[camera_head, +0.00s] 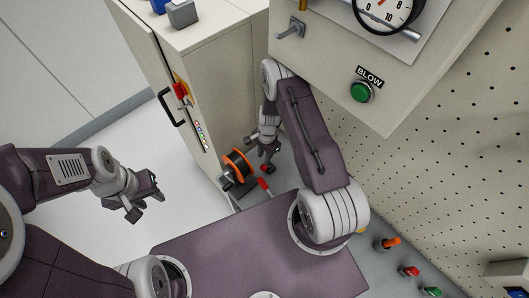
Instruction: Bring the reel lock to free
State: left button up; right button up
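An orange reel (237,165) on a dark mount stands low beside the grey cabinet, near the middle of the head view. A small red-tipped lever (263,183) sits at its lower right. I cannot read any lock marking or tell its position. My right gripper (263,149) points down just above and right of the reel. Its fingers look apart, and a red part (265,168) shows just below them; I cannot tell whether they touch it. My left gripper (147,203) is open and empty over the pale floor, well left of the reel.
The grey cabinet (226,75) with a red switch (180,90) stands behind the reel. A panel with a gauge (388,8) and a green BLOW button (361,92) overhangs at upper right. Coloured knobs (388,243) stand at lower right. The left floor is clear.

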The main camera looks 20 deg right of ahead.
aim_at(263, 167)
jog(key=shift+s+a+f+b, duration=0.1)
jog(key=shift+a+f+b, duration=0.05)
jog(key=shift+f+b, duration=1.2)
jog(key=shift+s+a+f+b, duration=0.1)
jog(key=shift+f+b, duration=0.85)
jog(key=shift+f, duration=0.65)
jog(key=shift+a+f+b, duration=0.15)
jog(key=shift+f+b, duration=1)
jog(key=shift+f, duration=0.35)
